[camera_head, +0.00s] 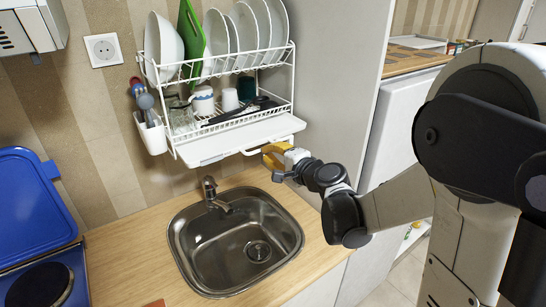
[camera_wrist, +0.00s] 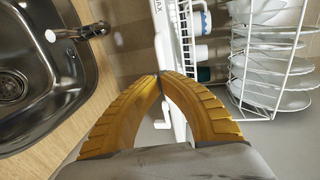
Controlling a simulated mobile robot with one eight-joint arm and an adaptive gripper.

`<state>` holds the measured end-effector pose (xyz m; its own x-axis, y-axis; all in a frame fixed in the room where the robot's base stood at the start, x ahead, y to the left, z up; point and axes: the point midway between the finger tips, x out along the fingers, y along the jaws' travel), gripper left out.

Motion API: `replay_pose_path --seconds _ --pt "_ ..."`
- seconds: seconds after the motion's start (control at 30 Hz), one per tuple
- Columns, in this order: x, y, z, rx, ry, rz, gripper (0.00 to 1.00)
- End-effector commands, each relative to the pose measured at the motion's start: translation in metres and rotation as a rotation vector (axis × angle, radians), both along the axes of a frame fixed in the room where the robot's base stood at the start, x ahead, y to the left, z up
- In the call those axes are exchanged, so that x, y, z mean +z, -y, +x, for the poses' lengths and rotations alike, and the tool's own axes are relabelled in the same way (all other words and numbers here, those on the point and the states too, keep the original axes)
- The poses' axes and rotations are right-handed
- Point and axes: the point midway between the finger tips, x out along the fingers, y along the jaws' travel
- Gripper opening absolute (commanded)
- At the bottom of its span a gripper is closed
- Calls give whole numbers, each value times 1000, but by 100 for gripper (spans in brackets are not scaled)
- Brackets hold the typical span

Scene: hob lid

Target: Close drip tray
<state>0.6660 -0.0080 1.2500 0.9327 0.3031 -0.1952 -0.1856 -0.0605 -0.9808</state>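The white drip tray (camera_head: 235,141) sits under the dish rack on the wall and sticks out at the front. A thin white handle (camera_head: 254,152) shows at its front right. In the wrist view the tray (camera_wrist: 162,22) is a white strip with dark lettering beyond my fingers. My gripper (camera_head: 268,150) is at the right end of the tray's front, close to the handle. In the wrist view its yellow fingers (camera_wrist: 159,74) meet at the tips with nothing visible clamped between them. A small white hooked part (camera_wrist: 178,114) shows through the gap behind the tips. I cannot tell whether the fingers touch the tray.
The dish rack (camera_head: 291,85) holds plates, bowls, a green board and cups. Below are a steel sink (camera_head: 179,240) with a tap (camera_head: 212,190) and a wooden counter. A tall grey panel (camera_head: 345,70) stands right of the rack. A blue hob lid (camera_head: 35,205) is at left.

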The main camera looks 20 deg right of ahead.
Motion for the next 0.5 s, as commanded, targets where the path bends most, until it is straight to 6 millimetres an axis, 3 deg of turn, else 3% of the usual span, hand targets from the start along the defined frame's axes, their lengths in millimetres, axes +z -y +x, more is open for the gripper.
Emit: replay_pose_path --seconds 0.33,0.5 --pt "0 -1 3 0 0 0 0" --pt "-2 -12 34 3 0 1 0"
